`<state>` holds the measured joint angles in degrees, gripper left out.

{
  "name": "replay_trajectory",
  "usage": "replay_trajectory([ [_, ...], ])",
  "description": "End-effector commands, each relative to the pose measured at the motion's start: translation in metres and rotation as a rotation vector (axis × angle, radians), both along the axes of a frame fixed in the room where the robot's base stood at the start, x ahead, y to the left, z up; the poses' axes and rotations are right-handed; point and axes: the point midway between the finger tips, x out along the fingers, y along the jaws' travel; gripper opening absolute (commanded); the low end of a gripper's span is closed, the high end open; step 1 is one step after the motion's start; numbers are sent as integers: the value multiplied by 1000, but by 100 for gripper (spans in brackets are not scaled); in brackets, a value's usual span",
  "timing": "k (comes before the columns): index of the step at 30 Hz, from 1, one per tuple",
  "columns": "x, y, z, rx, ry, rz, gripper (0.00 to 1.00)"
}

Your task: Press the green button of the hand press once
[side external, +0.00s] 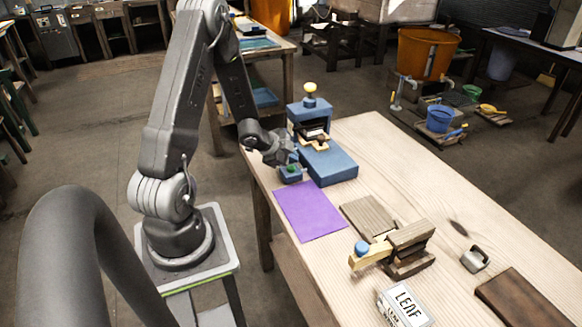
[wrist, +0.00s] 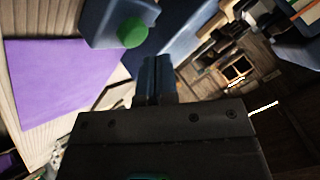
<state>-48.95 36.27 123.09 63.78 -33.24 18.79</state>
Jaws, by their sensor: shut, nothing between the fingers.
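The hand press (side external: 328,164) is blue, with a pale round knob on top, and stands at the far left end of the wooden table. Its green button (side external: 291,169) sits on a small blue block at the front left of the press. In the wrist view the green button (wrist: 132,32) shows on the blue block, just beyond and left of the fingertips. My gripper (side external: 290,156) is shut and empty. It is close to the button block, beside and slightly above it. In the wrist view the closed fingers (wrist: 157,72) appear apart from the button; the exact gap is hard to tell.
A purple sheet (side external: 309,211) lies on the table (side external: 450,205) in front of the press. A wooden clamp-like device (side external: 400,250) with a blue knob, a box marked LEAF (side external: 404,305), a small metal piece (side external: 474,259) and a brown board (side external: 522,298) lie further right.

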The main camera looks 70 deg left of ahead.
Motion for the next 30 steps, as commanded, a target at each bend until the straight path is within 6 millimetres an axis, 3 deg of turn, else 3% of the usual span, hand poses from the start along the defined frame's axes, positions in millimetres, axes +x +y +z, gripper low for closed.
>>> replay_trajectory([
  [7, 0, 0, 3, 2, -1, -1, 0],
  [21, 1, 0, 46, 2, -2, -1, 0],
  [30, 0, 0, 50, 1, -1, 1, 0],
])
